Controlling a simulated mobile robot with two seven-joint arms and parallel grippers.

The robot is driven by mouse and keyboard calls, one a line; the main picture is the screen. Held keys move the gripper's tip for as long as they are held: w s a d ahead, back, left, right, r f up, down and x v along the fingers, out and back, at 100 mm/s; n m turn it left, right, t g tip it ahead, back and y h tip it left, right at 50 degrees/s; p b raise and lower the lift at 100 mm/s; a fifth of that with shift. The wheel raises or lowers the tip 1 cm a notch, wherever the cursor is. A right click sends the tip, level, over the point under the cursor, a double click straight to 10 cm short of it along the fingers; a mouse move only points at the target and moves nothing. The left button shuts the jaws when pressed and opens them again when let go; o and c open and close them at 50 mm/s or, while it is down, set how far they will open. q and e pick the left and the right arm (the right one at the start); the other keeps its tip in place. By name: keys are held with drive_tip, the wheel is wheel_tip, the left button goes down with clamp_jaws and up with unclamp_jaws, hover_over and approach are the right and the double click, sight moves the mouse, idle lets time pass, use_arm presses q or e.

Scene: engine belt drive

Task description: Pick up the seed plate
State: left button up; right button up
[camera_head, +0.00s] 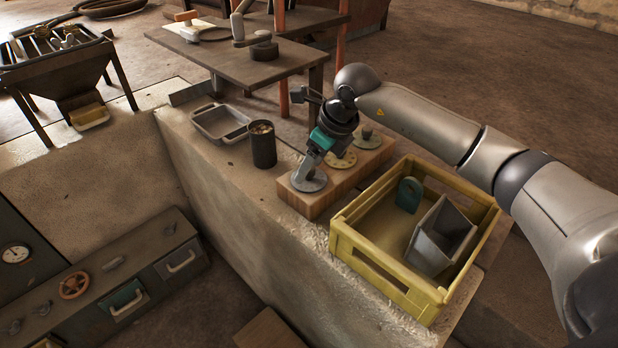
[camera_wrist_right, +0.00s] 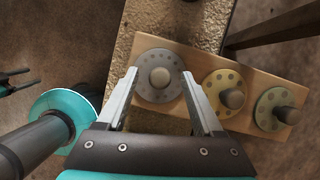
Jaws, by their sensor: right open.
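Three round seed plates with small holes and central knobs sit in a row on a wooden block (camera_head: 322,204). My right gripper (camera_head: 307,169) is above the near grey plate, pointing down. In the right wrist view, its open fingers (camera_wrist_right: 160,75) lie on either side of that plate's knob (camera_wrist_right: 160,77). I cannot tell whether the fingers touch the plate. The brass plate (camera_wrist_right: 213,88) is just right of the right finger.
A yellow crate (camera_head: 388,282) right of the block holds a grey angular bin (camera_head: 438,238) and a green part (camera_head: 408,194). A dark can (camera_head: 263,146) and a metal tray (camera_head: 220,124) stand to the left on the ledge. A table (camera_head: 240,62) stands behind.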

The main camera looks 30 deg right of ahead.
clamp_jaws()
idle(0.5)
